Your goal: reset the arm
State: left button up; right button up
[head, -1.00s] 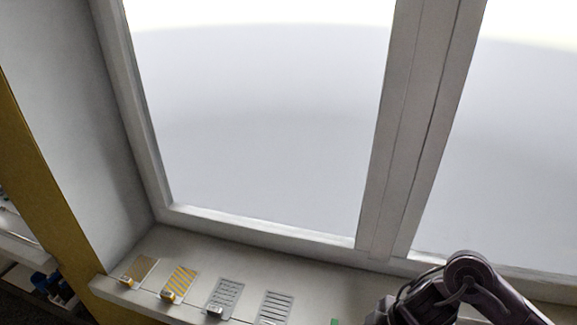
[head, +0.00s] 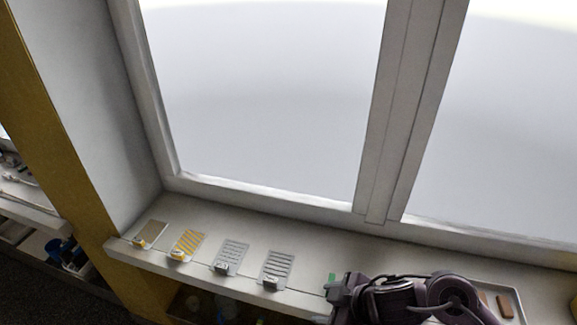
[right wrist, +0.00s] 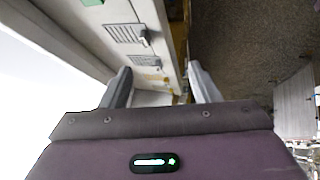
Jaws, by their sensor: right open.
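My right arm comes into the head view at the bottom right, dark purple and folded over the window sill (head: 200,222). My right gripper (head: 338,298) points left near the sill's front edge, beside the fourth plate. In the right wrist view my right gripper (right wrist: 160,84) shows two grey fingers spread apart, with nothing between them. My left gripper is in no view.
A row of plates lies on the sill: tan (head: 151,231), yellow-striped (head: 188,242), and two grey slotted ones (head: 233,254) (head: 279,267), with small clips at their front edges. A green piece (head: 332,277) lies near my gripper. A tray (head: 519,304) with brown blocks (head: 505,306) sits right. Shelves stand left.

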jog(key=s+d+m+g+h, duration=0.2)
jog(key=s+d+m+h, duration=0.4)
jog(key=s+d+m, duration=0.55)
notch_tip(320, 180, down, 36)
jog(key=s+g+b, duration=0.1)
jog(key=b, duration=0.5)
pick_arm(q)
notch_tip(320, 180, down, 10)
jog(key=b, duration=0.4)
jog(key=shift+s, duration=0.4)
pick_arm(e)
jog(key=s+d+f+g, duration=0.1)
jog(key=s+d+f, duration=0.2)
jog(key=s+f, duration=1.6)
notch_tip(320, 180, down, 3)
jog(key=shift+s+d+f, duration=0.2)
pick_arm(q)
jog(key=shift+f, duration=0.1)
